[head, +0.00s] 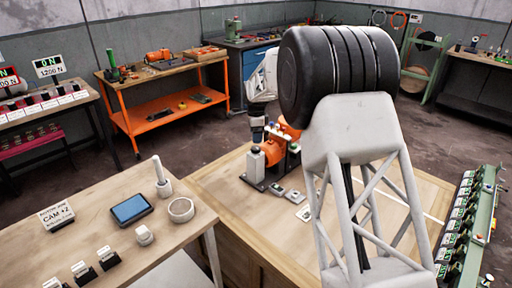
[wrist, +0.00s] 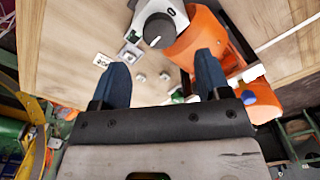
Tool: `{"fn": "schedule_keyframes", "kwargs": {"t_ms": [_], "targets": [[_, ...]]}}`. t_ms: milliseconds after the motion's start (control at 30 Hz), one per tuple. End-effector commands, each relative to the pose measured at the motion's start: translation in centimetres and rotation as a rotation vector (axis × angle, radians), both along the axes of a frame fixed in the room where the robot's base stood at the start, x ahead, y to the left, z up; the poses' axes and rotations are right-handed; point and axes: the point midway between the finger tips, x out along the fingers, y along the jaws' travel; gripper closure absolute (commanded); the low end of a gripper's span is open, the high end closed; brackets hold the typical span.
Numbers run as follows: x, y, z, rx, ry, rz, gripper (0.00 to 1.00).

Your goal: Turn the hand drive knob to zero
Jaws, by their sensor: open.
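My gripper (wrist: 162,72) is open in the wrist view, its two blue fingers apart with nothing between their tips. In the head view my gripper (head: 258,133) hangs over the device with the orange body (head: 273,157) on the wooden table. The knob is not clear there.
Small cards and parts (head: 293,196) lie on the table in front of the device. A side bench (head: 95,235) at left holds a tablet (head: 131,208), a ring (head: 181,209) and a sign (head: 57,216). A green rack (head: 468,225) stands at right. Bare table (head: 215,185) lies left of the device.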

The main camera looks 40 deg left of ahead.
Motion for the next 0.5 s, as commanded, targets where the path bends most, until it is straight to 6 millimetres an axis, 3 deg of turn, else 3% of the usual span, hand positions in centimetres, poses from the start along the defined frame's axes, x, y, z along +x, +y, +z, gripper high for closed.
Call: {"fn": "schedule_keyframes", "kwargs": {"t_ms": [500], "targets": [[0.0, 0.0, -5.6, 0.0, 0.0, 0.0, 0.3]]}}
